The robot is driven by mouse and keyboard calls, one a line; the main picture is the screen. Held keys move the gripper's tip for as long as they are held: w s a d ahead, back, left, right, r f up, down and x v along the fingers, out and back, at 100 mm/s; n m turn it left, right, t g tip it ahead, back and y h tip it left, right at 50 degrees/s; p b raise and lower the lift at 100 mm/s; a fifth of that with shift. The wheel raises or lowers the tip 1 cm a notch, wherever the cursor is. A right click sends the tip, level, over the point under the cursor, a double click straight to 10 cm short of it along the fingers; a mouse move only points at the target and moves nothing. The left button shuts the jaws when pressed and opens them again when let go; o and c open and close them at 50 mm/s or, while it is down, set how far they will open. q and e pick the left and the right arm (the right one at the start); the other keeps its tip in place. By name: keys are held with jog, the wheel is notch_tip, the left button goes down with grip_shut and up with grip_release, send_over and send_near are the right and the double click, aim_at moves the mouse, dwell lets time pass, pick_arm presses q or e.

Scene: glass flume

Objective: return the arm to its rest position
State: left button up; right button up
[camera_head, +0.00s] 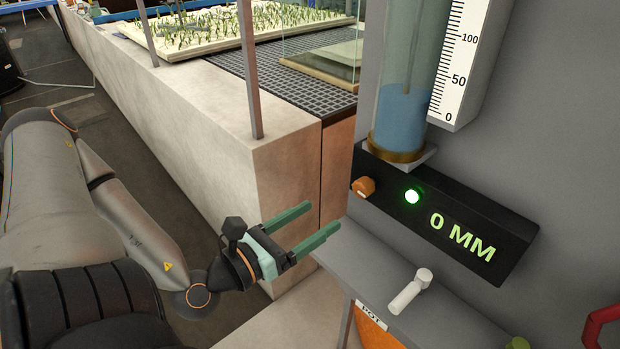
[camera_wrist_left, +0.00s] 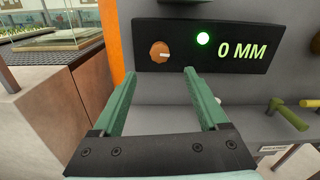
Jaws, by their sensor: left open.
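My left gripper (camera_head: 318,224) has green fingers spread apart with nothing between them. It is in front of the flume's concrete corner, left of and below the black display panel (camera_head: 450,215). In the left wrist view the two fingers (camera_wrist_left: 158,88) point toward the panel, with the orange knob (camera_wrist_left: 160,52) just beyond and between their tips. The knob also shows in the head view (camera_head: 363,187), apart from the fingers. The panel reads "0 MM" beside a lit green lamp (camera_head: 412,197). My right gripper is not in view.
A grey shelf with a white handle (camera_head: 410,291) lies right of the gripper. A glass tube with blue liquid (camera_head: 403,115) and a scale (camera_head: 462,60) stand above the panel. The concrete flume wall (camera_head: 205,130) runs back. A red handle (camera_head: 601,325) is at far right.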

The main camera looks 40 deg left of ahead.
pick_arm(q)
jog(key=shift+s+a+f, duration=0.1)
dwell(0.6)
notch_tip(320, 180, down, 20)
jog(key=s+a+n+g+y, duration=0.1)
jog(key=n+g+y, duration=0.15)
jog(key=n, duration=0.55)
jog(key=s+a+f+n+g+y, duration=0.1)
jog(key=s+n+g, duration=0.1)
jog(key=n+g, duration=0.35)
jog(key=s+d+f+n+h, duration=0.2)
jog(key=d+f+n, duration=0.3)
jog(key=d+n, duration=0.3)
jog(key=s+d+f+n+h, duration=0.2)
jog(key=d+f+n, duration=0.4)
jog(key=n, duration=0.6)
jog(key=shift+d+f+g, duration=0.15)
jog(key=shift+d+g, duration=0.15)
jog(key=shift+d, duration=0.7)
dwell(2.0)
